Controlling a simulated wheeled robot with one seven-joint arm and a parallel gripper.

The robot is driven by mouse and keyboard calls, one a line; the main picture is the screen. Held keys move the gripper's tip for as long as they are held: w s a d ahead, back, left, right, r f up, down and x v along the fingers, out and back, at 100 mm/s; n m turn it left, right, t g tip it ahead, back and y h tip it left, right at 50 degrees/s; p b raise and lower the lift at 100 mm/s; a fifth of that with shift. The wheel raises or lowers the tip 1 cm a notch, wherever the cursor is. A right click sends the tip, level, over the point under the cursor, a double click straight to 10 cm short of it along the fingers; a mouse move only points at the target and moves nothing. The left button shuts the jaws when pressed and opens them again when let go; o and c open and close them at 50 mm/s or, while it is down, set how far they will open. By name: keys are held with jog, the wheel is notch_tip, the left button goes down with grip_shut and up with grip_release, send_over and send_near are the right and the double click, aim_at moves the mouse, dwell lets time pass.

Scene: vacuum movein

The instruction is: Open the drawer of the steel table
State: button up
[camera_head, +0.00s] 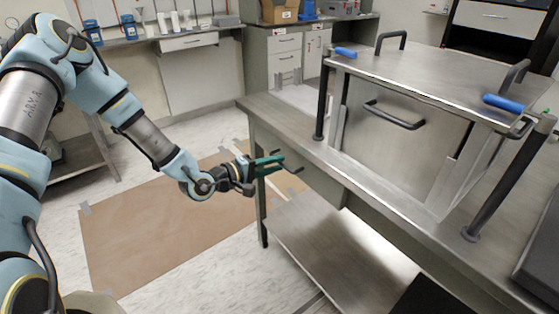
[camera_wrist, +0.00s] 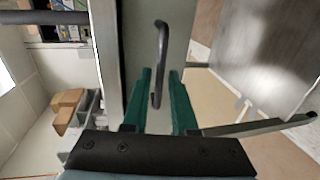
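The steel table (camera_head: 262,102) stands at the right in the head view. Its drawer (camera_head: 318,178) is under the tabletop, and its front looks flush with the frame. The drawer has a dark bar handle (camera_head: 293,168). My gripper (camera_head: 272,165) is at the drawer front with its green fingers pointing at the handle. In the wrist view, the fingers of my gripper (camera_wrist: 160,73) are apart, and part of the handle (camera_wrist: 163,42) appears between them against the drawer front (camera_wrist: 138,35). I cannot tell whether the fingers touch the handle.
A steel box with handles (camera_head: 385,130) stands on the tabletop. A lower shelf (camera_head: 325,240) is below the drawer. A brown floor mat (camera_head: 160,225) lies in front, with clear floor around it. A wall counter (camera_head: 160,40) with bottles is at the back.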

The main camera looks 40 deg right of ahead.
jog(key=shift+x, duration=1)
grip_shut()
dwell(0.8)
